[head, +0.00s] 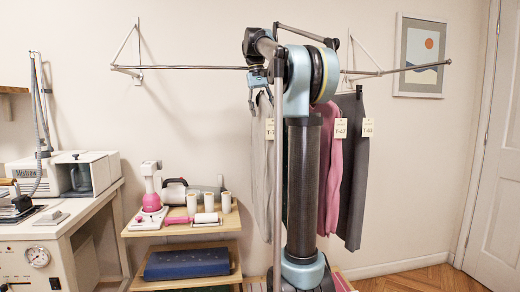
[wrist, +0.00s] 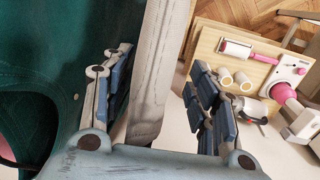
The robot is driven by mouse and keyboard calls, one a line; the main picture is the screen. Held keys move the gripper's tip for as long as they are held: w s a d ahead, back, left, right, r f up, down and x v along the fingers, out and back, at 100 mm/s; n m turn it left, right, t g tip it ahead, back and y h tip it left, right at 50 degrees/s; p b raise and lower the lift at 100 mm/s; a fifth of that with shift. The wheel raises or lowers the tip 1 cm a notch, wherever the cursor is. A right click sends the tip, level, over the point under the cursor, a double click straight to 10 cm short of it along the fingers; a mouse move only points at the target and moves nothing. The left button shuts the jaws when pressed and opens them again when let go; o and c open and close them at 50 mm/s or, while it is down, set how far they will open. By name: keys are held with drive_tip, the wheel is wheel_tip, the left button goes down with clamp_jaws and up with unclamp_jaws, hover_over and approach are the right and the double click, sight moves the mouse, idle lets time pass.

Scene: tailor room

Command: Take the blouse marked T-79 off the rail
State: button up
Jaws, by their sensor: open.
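A light grey garment (head: 263,170) hangs on the wall rail (head: 200,67). Its tag (head: 269,128) begins with T-, and my arm hides the rest. My gripper (head: 259,82) is open, up at the rail by the top of this garment. In the wrist view, a pale grey strip (wrist: 160,65), seemingly this garment edge-on, shows between the spread fingers (wrist: 157,100). I cannot tell whether they touch it. A dark green garment (wrist: 45,55) fills the left of the wrist view, beside the left finger. My arm mostly hides it in the head view.
A shelf unit (head: 140,230) with a pink-and-white device and several white cylinders stands below left. The rail's left part is bare.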

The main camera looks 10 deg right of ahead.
clamp_jaws()
drive_tip(key=shift+r, duration=0.15)
